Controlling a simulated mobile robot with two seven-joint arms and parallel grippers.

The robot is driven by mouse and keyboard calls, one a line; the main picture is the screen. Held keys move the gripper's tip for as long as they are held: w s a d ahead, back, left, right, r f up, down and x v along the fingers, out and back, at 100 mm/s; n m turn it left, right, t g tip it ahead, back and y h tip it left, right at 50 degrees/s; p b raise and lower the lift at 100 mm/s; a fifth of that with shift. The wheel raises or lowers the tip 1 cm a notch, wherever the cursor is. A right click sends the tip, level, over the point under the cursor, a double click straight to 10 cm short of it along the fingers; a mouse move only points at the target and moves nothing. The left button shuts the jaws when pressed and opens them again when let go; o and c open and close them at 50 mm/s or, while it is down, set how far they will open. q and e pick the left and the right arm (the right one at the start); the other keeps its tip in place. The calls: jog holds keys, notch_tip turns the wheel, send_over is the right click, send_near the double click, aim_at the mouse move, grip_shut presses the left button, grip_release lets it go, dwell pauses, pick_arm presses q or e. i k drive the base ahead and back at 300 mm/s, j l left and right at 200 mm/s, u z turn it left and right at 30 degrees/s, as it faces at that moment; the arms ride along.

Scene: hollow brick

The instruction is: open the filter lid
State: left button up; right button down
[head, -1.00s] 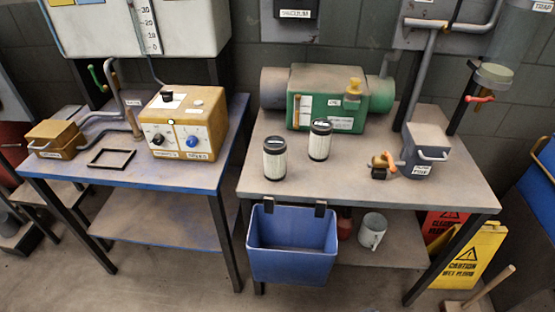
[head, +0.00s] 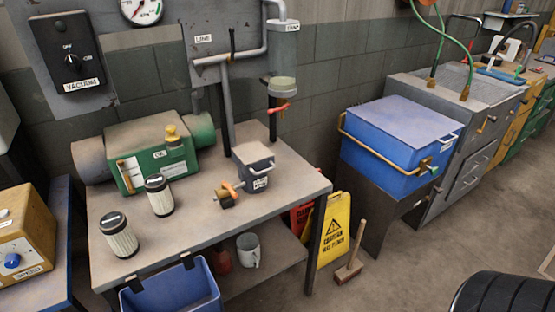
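A small grey box with a flat lid (head: 253,154) and a pale bar handle stands toward the back right of the near table. Its lid looks shut. A white label on its front is too small to read surely, so I cannot tell if this is the filter. An orange and brass valve fitting (head: 229,194) sits at its left front. Two white pleated cartridges with black caps, the left one (head: 119,235) and the right one (head: 159,196), stand upright on the table. Neither of my grippers shows in the head view.
A green motor-like unit (head: 152,152) stands behind the cartridges. A blue bin (head: 172,290) hangs at the table's front. A yellow caution sign (head: 335,230) and a broom (head: 350,265) stand right of the table. A large blue lidded box (head: 400,135) is farther right.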

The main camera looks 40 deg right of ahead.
aim_at(254, 158)
jog(key=z, duration=1)
jog(key=i+l+u, duration=0.15)
jog(key=u, duration=0.35)
jog(key=l+u, duration=0.25)
jog(key=u, duration=0.2)
jog(key=i+l+u, duration=0.2)
jog(key=l, duration=0.25)
jog(key=l+u, duration=0.2)
jog(key=l, duration=0.25)
jog(key=i+l, duration=0.1)
jog(key=l, duration=0.75)
jog(key=i+l+u, duration=0.1)
jog(key=l, duration=0.7)
jog(key=i+j, duration=0.1)
jog(key=j, duration=0.6)
jog(key=i, duration=0.05)
